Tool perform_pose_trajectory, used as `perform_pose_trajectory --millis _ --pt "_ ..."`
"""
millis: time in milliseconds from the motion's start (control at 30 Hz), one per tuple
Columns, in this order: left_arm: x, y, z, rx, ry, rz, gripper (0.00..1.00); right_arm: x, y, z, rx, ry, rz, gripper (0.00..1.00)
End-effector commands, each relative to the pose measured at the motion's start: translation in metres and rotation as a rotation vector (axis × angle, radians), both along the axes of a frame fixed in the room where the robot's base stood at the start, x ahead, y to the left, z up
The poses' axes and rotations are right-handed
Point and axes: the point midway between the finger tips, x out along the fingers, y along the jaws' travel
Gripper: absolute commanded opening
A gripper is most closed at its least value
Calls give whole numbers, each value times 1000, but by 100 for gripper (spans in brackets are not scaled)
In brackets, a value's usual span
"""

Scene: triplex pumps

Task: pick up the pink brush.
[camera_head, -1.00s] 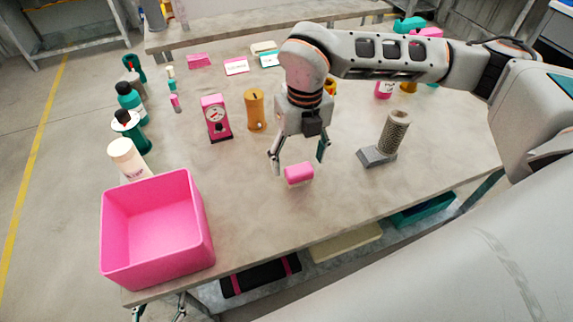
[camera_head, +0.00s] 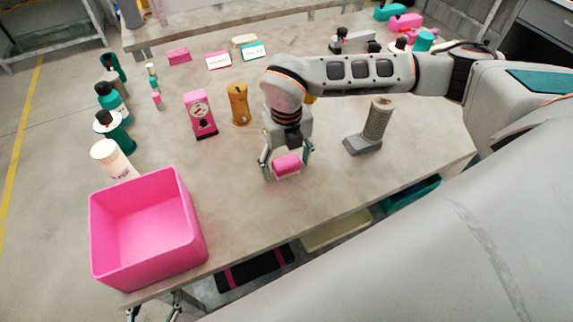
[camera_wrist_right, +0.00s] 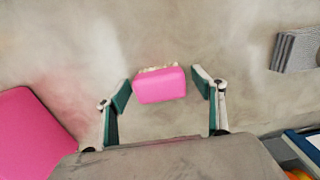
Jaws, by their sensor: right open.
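The pink brush (camera_head: 287,163) is a small block with a smooth pink top, lying on the grey table. In the right wrist view the brush (camera_wrist_right: 160,86) shows pale bristles along its far edge. My right gripper (camera_head: 287,175) is open around it, one finger on each side. In the wrist view the gripper (camera_wrist_right: 160,88) has a gap between each fingertip and the brush. The left gripper (camera_head: 155,309) shows only partly, low at the bottom left below the table edge; its jaw state is unclear.
A pink bin (camera_head: 150,228) stands at the table's near left corner. A pink scale-like box (camera_head: 200,114) and an orange bottle (camera_head: 239,104) stand behind the brush. A grey stand with a textured cylinder (camera_head: 378,118) is to the right. Bottles line the left edge.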

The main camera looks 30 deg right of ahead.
Motion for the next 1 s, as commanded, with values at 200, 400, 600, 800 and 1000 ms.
perform_pose_trajectory --millis 200,400,600,800,1000 --pt "1 0 1 0 -2 1 59 0 0 0 0 0 0 26" --pt "1 0 1 0 -2 1 59 0 0 0 1 0 0 26" --pt "1 0 1 0 -2 1 59 0 0 3 1 -1 0 26" --pt "2 0 1 0 -3 0 59 1 0 21 2 -3 0 26" --pt "2 0 2 0 -3 0 59 2 0 62 0 -7 0 26"
